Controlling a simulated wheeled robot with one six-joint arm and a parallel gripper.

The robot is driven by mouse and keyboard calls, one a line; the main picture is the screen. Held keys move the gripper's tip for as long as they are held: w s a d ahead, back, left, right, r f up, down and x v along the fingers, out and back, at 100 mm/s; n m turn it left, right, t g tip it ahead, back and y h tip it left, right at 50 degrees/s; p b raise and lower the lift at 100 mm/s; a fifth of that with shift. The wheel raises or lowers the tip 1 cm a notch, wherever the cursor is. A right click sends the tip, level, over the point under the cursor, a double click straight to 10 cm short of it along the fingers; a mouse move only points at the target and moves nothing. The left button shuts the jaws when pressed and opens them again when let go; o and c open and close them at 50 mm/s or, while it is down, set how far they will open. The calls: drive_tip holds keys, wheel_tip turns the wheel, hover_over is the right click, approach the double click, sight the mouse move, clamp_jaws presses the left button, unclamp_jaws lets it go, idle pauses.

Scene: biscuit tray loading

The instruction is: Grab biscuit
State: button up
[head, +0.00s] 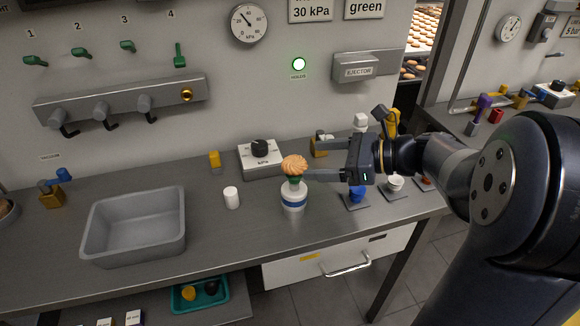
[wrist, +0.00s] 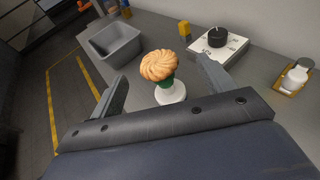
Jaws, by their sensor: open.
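The biscuit (head: 294,163) is round, golden and swirled. It sits on top of a green cup piece on a white stand with a blue band (head: 293,197). In the wrist view the biscuit (wrist: 160,65) shows in the middle, between the two finger tips. My gripper (head: 298,159) is open and comes in level from the right, with one finger on the far side and one on the near side of the biscuit. In the wrist view my gripper (wrist: 161,72) shows a gap on both sides of the biscuit; no contact is visible.
A grey bin (head: 135,254) stands at the left. A white cylinder (head: 231,197) and a box with a black knob (head: 261,158) stand close by. Small cups on dark pads, including a blue one (head: 357,193), lie under my arm. The counter between bin and cylinder is clear.

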sight(287, 164)
drive_tip(key=x, duration=0.8)
drive_tip(key=shift+s+a+f, duration=0.1)
drive_tip(key=shift+s+f, duration=0.1)
drive_tip(key=shift+s, duration=0.05)
drive_tip(key=shift+c, duration=0.3)
drive_tip(key=c, duration=0.7)
